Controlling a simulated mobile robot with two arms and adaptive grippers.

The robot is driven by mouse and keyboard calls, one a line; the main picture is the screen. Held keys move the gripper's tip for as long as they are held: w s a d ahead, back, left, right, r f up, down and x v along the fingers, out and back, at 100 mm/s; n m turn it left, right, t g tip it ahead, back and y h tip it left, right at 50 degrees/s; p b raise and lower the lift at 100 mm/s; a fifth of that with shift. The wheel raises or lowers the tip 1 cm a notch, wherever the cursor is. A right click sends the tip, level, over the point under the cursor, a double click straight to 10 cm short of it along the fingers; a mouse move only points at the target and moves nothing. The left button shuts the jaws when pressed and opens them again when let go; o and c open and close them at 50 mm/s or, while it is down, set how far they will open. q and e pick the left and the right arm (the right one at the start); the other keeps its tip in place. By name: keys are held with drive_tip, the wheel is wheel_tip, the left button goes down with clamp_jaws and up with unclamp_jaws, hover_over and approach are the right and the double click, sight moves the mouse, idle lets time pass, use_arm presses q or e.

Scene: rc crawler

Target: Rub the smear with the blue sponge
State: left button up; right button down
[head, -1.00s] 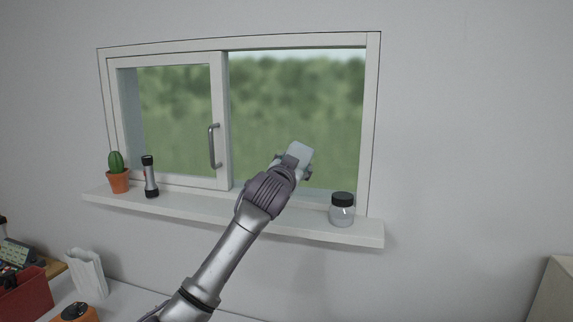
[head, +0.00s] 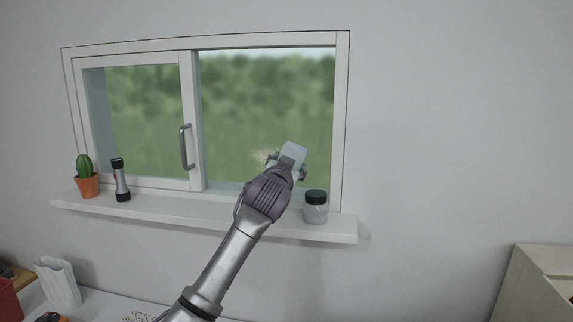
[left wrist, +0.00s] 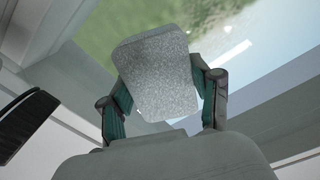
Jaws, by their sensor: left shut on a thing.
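The sponge (head: 294,152) looks pale blue-grey in the head view, and its face looks grey and speckled in the left wrist view (left wrist: 158,70). My left gripper (head: 287,167) is shut on it, with one finger at each side, in front of the right window pane. The smear (head: 262,156) is a faint, pale yellowish patch on the pane, just left of the sponge. Part of it may be hidden behind the sponge and gripper. I cannot tell whether the sponge touches the glass. My right gripper is not in view.
A jar with a black lid (head: 316,206) stands on the sill (head: 340,230), close below and right of my gripper. A flashlight (head: 121,180) and a potted cactus (head: 87,178) stand at the sill's left. The handle (head: 185,148) juts from the left sash.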

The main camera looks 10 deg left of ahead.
sight(250, 158)
use_arm(q)
drive_tip(key=shift+w+a+r+p, duration=0.15)
drive_tip(key=shift+a+p, duration=0.45)
drive_tip(key=shift+a, duration=1.45)
drive_tip(key=shift+a+p, duration=0.65)
drive_tip(key=shift+a, duration=0.2)
drive_tip(key=shift+a+p, duration=0.3)
drive_tip(key=shift+a, duration=0.75)
drive_tip(key=shift+a+p, duration=0.5)
drive_tip(key=shift+a, duration=1.2)
drive_tip(key=shift+d, duration=0.1)
